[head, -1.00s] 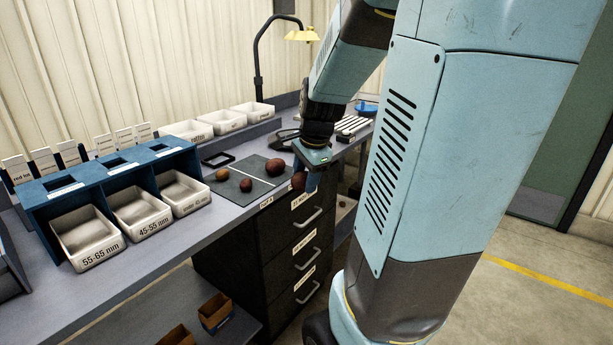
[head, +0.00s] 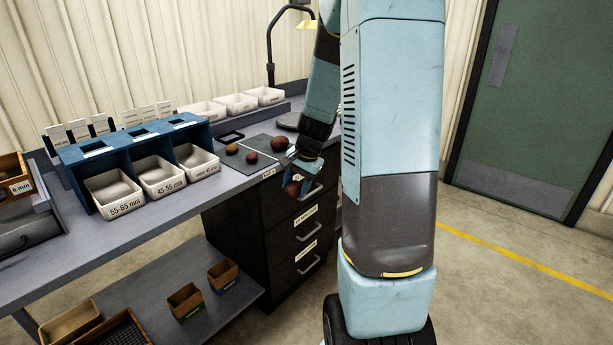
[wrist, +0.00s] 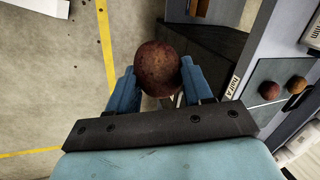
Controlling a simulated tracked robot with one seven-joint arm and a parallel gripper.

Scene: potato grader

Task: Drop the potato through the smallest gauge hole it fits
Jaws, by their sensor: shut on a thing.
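My gripper (head: 300,178) is shut on a dark red-brown potato (head: 292,188), in front of the bench edge by the top drawer. The wrist view shows this potato (wrist: 158,68) between the two blue fingers, with floor below. The blue grader (head: 80,172) stands on the bench to the left, with three square holes in its top, apart from my gripper. White trays sit under the holes: the 55-65 mm tray (head: 122,208), the 45-55 mm tray (head: 165,188) and a third tray (head: 203,171) whose label is hard to read.
Three more potatoes lie on a dark mat (head: 262,168) behind my gripper: a small tan one (head: 231,149) and two reddish ones. A black square frame (head: 229,137) lies behind the mat. A lamp (head: 303,26) and white bins (head: 236,103) stand farther back. Small boxes are on the lower shelf.

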